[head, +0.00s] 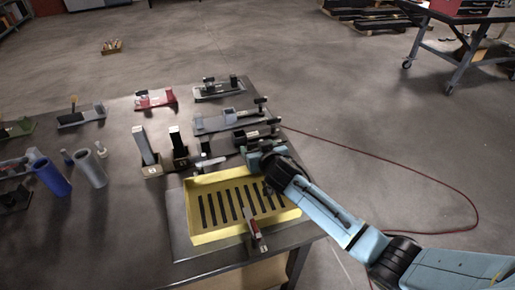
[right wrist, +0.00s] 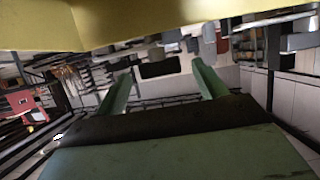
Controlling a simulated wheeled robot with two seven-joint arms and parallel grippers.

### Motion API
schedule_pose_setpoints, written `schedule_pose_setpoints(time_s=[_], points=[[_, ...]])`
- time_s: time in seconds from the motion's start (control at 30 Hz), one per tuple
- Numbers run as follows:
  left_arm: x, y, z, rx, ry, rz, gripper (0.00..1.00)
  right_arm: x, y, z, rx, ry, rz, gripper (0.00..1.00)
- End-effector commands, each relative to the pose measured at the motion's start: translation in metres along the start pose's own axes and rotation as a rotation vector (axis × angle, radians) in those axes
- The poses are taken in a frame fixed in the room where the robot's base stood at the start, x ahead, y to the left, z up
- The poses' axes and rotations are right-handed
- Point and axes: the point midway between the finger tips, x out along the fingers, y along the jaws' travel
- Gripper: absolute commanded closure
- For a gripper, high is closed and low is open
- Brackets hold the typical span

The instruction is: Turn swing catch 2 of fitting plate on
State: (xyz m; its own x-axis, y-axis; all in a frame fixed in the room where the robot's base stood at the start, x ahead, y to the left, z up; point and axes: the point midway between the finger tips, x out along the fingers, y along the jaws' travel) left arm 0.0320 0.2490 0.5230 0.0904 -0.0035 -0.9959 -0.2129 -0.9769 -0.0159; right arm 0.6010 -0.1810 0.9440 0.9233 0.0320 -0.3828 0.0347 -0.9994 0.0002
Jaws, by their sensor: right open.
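My right gripper (head: 262,160) is at the back right corner of the yellow tray, just in front of a black-and-grey fixture (head: 255,134). In the right wrist view its two green fingers (right wrist: 163,88) are apart, with nothing between them. A grey plate (head: 225,123) with dark upright parts lies behind it, and another plate (head: 219,90) with black parts lies farther back. I cannot tell which one is the fitting plate, or make out catch 2 or its position. My left gripper is out of view.
The yellow slotted tray (head: 192,226) is at the table's front right; its yellow surface fills the top of the right wrist view. A small red-and-dark piece (head: 251,222) is at its front edge. Blue (head: 52,178) and grey (head: 90,168) cylinders are at left. A red hose crosses the floor.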

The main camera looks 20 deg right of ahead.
Motion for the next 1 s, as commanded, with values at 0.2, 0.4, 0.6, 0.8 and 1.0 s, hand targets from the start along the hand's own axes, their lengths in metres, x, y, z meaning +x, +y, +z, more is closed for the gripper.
schedule_pose_setpoints(time_s=[0.2, 0.4, 0.6, 0.8, 1.0], points=[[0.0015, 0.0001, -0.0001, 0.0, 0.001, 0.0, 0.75, 0.0079, 0.0, 0.0, 0.001, -0.001, 0.0, 0.29], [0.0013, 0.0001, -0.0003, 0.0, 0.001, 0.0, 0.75, 0.008, -0.0001, -0.0002, 0.001, 0.0, 0.0, 0.29], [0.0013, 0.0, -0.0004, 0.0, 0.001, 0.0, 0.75, 0.0078, 0.0, -0.0002, 0.001, 0.0, 0.0, 0.51], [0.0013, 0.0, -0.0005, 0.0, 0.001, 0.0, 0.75, 0.0078, 0.0, -0.0001, 0.0, -0.001, 0.0, 0.78], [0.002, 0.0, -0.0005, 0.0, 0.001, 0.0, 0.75, 0.0079, -0.0006, 0.0001, 0.002, 0.0, 0.002, 0.92]])
